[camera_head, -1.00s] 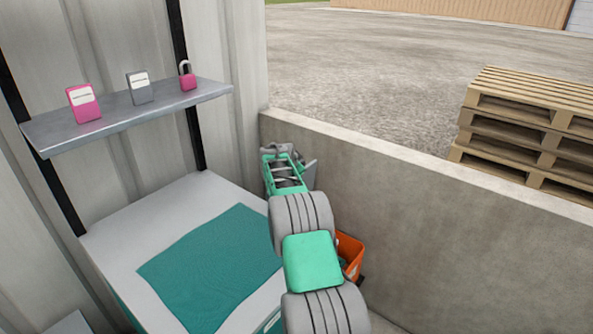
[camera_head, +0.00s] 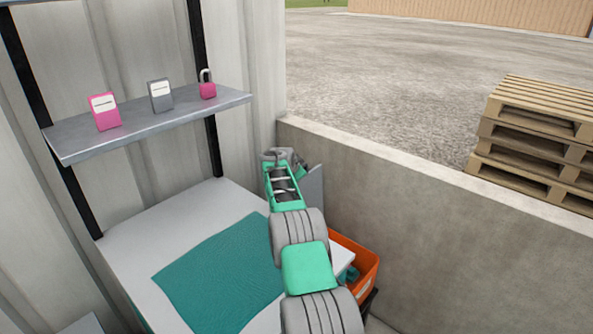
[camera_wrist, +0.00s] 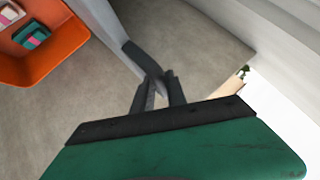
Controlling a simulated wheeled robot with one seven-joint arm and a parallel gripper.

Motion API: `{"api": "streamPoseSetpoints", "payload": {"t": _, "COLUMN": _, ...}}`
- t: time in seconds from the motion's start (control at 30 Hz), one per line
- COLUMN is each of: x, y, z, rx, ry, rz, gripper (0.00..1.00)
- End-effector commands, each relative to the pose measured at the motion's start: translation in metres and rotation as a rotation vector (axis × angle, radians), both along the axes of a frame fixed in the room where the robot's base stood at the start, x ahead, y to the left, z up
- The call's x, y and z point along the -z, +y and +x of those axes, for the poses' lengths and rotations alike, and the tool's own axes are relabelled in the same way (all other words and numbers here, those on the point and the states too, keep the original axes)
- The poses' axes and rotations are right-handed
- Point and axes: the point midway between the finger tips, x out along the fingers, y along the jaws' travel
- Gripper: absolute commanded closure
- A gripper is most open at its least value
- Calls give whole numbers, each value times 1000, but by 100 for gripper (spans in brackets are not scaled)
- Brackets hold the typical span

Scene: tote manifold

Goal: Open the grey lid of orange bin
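The orange bin (camera_head: 368,268) stands by the concrete wall, right of my arm, partly hidden by it. Its top is open and I see teal and white things inside. It also shows at the upper left of the wrist view (camera_wrist: 45,62). The grey lid (camera_head: 315,187) stands upright beyond the bin, at my gripper. In the wrist view the lid (camera_wrist: 105,35) is a pale panel with a dark edge that reaches the fingertips. My gripper (camera_wrist: 162,80), seen in the head view (camera_head: 283,158), has its fingers close together and appears shut on that edge.
A white table (camera_head: 150,215) with a teal mat (camera_head: 220,275) is left of my arm. A shelf (camera_head: 155,122) above holds pink and grey items and a padlock. The concrete wall (camera_head: 440,210) runs close along the right. Pallets (camera_head: 535,140) stand beyond it.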

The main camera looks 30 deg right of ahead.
Motion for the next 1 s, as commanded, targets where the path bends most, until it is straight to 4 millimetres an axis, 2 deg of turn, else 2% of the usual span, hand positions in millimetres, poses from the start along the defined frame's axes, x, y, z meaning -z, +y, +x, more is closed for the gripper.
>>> {"api": "streamPoseSetpoints", "payload": {"t": 0.03, "x": 0, "y": 0, "z": 0, "rx": 0, "ry": 0, "rz": 0, "gripper": 78}}
{"api": "streamPoseSetpoints", "payload": {"t": 0.17, "x": 0, "y": 0, "z": 0, "rx": 0, "ry": -1, "rz": -1, "gripper": 67}}
{"api": "streamPoseSetpoints", "payload": {"t": 0.5, "x": -2, "y": 4, "z": -1, "rx": -1, "ry": 0, "rz": -1, "gripper": 66}}
{"api": "streamPoseSetpoints", "payload": {"t": 1.0, "x": -47, "y": 45, "z": -37, "rx": -3, "ry": -4, "rz": -2, "gripper": 66}}
